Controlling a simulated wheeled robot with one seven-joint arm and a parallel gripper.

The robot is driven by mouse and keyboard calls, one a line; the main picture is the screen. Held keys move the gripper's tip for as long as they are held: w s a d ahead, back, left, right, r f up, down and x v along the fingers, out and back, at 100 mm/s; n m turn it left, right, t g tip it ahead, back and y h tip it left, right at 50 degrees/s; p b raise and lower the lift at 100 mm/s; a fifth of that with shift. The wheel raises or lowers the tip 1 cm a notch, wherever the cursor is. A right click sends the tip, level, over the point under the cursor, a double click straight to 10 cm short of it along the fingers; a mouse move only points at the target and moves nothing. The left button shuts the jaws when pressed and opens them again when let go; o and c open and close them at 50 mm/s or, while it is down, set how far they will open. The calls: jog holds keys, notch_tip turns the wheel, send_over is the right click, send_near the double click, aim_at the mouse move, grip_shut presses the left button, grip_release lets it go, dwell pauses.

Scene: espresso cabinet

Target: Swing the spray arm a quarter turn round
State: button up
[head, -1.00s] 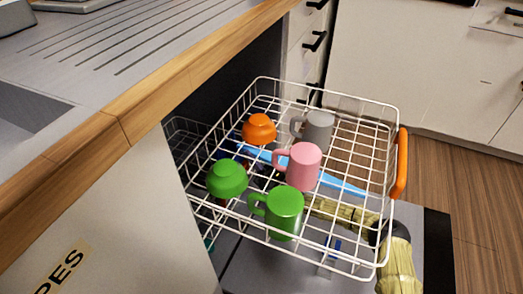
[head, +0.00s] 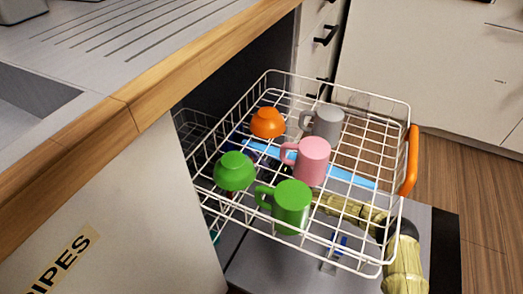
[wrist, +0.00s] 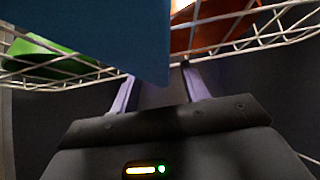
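The blue spray arm (head: 350,178) is a long bar below the wire rack (head: 408,113) in the head view. It runs from back left to front right, partly hidden by the mugs and wires. In the wrist view the spray arm (wrist: 90,35) is a large blue slab close above my gripper (wrist: 158,76), overlapping the left fingertip area. The two purple fingers stand apart with nothing visibly clamped between them. I cannot tell whether they touch the bar. In the head view my arm reaches in under the rack, and my gripper is hidden there.
The rack holds an orange bowl (head: 267,122), a green bowl (head: 235,171), a grey mug (head: 327,122), a pink mug (head: 312,161) and a green mug (head: 293,207). Its orange handle (head: 413,160) is at the right. The open door (head: 440,240) lies below.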

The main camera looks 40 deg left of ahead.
jog(key=p+v, duration=0.3)
jog(key=v, duration=0.9)
jog(key=shift+p, duration=0.4)
